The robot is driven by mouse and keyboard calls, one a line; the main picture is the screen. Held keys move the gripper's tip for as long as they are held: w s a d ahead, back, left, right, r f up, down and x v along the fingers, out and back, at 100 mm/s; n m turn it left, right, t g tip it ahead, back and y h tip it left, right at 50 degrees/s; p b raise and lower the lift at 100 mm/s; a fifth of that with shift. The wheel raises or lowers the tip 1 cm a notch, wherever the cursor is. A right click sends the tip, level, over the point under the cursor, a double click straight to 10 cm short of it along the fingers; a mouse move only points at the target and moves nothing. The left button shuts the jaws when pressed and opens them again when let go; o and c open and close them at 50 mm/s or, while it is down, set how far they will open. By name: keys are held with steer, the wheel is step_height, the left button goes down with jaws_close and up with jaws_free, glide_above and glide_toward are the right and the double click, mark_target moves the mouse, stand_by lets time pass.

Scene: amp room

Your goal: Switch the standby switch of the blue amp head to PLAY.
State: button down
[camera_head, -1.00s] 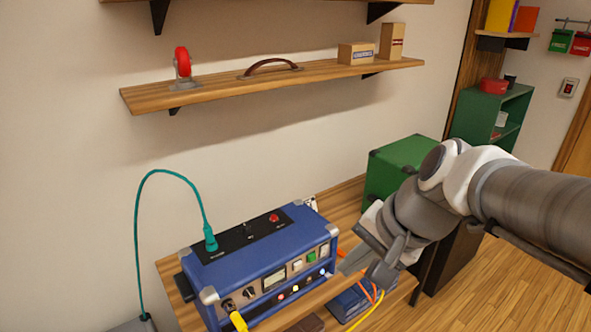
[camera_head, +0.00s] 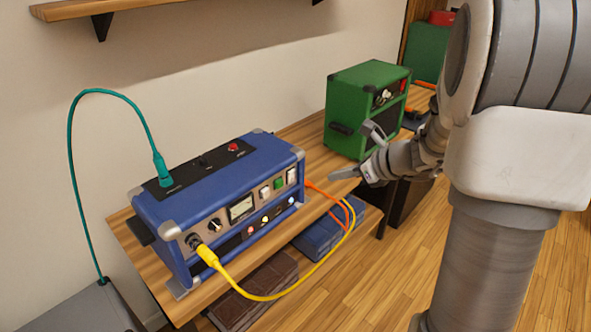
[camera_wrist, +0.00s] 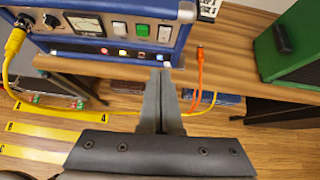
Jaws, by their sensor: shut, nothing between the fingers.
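The blue amp head (camera_head: 225,205) stands on a wooden shelf in the head view, its front panel facing right and toward me. The front has a meter (camera_head: 241,208), a green switch (camera_head: 279,184) and white rocker switches on either side of it, one to the left (camera_head: 266,193) and one to the right (camera_head: 291,176). In the wrist view the same row shows a white switch (camera_wrist: 119,28), the green one (camera_wrist: 142,30) and another white one (camera_wrist: 164,34). I cannot read their labels. My gripper (camera_head: 338,174) is shut and empty, right of the amp and apart from it. Its fingertips (camera_wrist: 160,72) show below the panel's right end.
A yellow cable (camera_head: 262,296) loops from the amp's front, and orange cables (camera_head: 326,190) hang at its right. A teal cable (camera_head: 108,93) rises from its top. A green amp (camera_head: 350,105) stands behind my gripper. Blue boxes (camera_head: 320,236) lie below the shelf.

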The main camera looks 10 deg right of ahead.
steer(key=shift+w+d+f, duration=0.15)
steer(key=shift+d+f, duration=0.05)
steer(key=shift+d, duration=0.05)
steer(key=b, duration=0.2)
glide_toward(292, 175)
steer(key=x, duration=0.5)
steer(key=shift+f, duration=0.55)
steer(key=shift+w+a, duration=0.2)
steer(key=shift+w, duration=0.1)
steer(key=shift+r, duration=0.15)
